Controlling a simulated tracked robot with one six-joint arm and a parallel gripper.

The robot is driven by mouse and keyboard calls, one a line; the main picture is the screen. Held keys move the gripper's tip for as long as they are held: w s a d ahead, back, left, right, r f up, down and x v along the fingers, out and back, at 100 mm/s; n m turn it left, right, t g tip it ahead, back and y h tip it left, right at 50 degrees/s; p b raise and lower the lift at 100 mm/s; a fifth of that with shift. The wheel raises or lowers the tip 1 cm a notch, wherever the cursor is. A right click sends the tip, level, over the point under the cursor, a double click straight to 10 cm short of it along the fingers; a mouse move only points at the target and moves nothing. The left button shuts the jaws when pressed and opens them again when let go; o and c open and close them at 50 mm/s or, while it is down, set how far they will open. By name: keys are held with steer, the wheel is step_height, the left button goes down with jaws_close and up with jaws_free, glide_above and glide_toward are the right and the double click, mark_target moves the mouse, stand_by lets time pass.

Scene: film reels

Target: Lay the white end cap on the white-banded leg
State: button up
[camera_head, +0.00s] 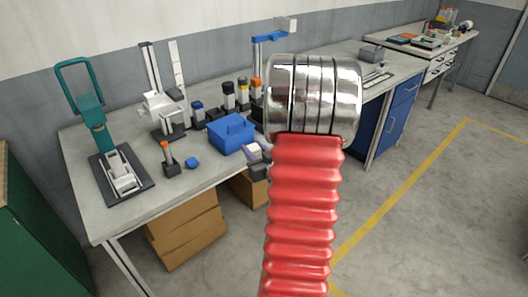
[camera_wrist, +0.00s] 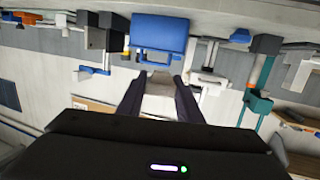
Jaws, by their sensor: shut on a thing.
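The white end cap (camera_wrist: 160,86) shows as a pale block between the two dark fingers of my gripper (camera_wrist: 159,78) in the wrist view. My gripper is shut on it, in front of the blue box. In the head view my arm hides most of the gripper. Several dark legs stand at the back of the bench, and one of them (camera_head: 228,94) seems to carry a pale band. Its band is too small to be sure of. The held cap is apart from these legs.
A blue box (camera_head: 232,135) stands between my gripper and the legs. An orange-topped leg (camera_head: 168,158) and a small blue cap (camera_head: 192,162) are at its left. A teal press (camera_head: 94,130) stands at the bench's left end. Cardboard boxes (camera_head: 185,228) are below.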

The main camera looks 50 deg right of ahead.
steer(key=w+a+n+y, duration=0.1)
steer(key=w+a, duration=0.6)
steer(key=a, duration=0.3)
steer(key=w+a+y, duration=0.1)
steer(key=w+a, duration=0.6)
steer(key=a, duration=0.3)
steer(key=w+a+n+y, duration=0.2)
steer(key=a, duration=1)
steer(key=w+a+n+t+y, duration=0.1)
steer(key=w+a+n+y, duration=0.1)
steer(key=a, duration=0.9)
steer(key=shift+w+a+y, duration=0.25)
steer(key=shift+a+y, duration=0.15)
steer(key=shift+y, duration=0.2)
steer(key=shift+s, duration=0.15)
